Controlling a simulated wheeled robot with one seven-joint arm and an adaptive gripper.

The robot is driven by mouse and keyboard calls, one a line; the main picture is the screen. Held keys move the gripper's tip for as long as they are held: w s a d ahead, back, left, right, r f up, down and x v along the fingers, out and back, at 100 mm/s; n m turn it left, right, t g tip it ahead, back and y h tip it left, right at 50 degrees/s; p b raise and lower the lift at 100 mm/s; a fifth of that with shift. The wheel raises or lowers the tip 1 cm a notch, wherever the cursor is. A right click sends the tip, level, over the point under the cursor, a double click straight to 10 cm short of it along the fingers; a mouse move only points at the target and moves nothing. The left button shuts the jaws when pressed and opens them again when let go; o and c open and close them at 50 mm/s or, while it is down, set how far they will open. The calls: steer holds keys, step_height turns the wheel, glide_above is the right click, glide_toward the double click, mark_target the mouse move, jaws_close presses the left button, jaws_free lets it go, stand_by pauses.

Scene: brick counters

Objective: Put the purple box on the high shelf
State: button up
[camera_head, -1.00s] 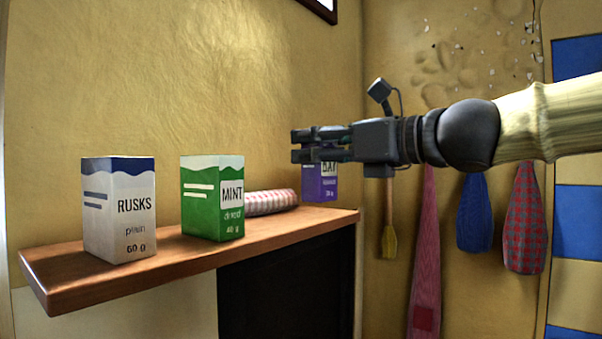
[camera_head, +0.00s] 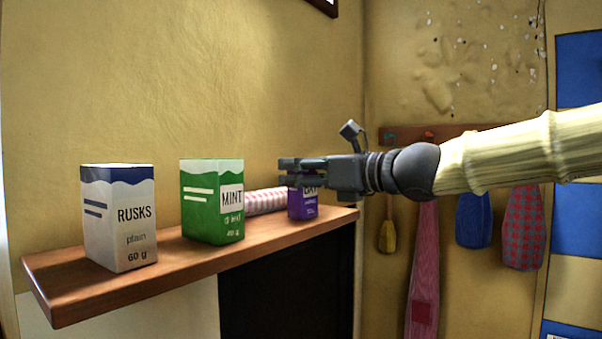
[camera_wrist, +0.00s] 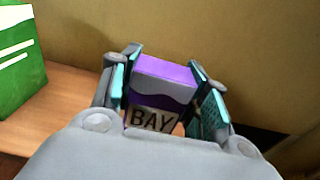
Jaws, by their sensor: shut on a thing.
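The purple box (camera_head: 303,203), labelled BAY, is at the right end of the wooden shelf (camera_head: 190,262). Its lower part shows below my gripper (camera_head: 285,172) in the head view. In the wrist view the purple box (camera_wrist: 165,75) lies between the two teal-padded fingers of my gripper (camera_wrist: 165,90), which is shut on it. The box looks upright. Its base is at the shelf's surface, and I cannot tell whether it touches.
A green MINT box (camera_head: 212,203) and a white and blue RUSKS box (camera_head: 119,220) stand further left on the shelf. A checked cloth roll (camera_head: 265,200) lies just left of the purple box. Aprons and cloths hang on the wall at right.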

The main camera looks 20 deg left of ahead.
steer(key=shift+s, duration=0.15)
steer(key=shift+f, duration=0.1)
steer(key=shift+f, duration=0.15)
steer(key=o, duration=0.9)
steer(key=shift+r, duration=0.2)
steer(key=b+v, duration=0.1)
steer(key=v, duration=1.1)
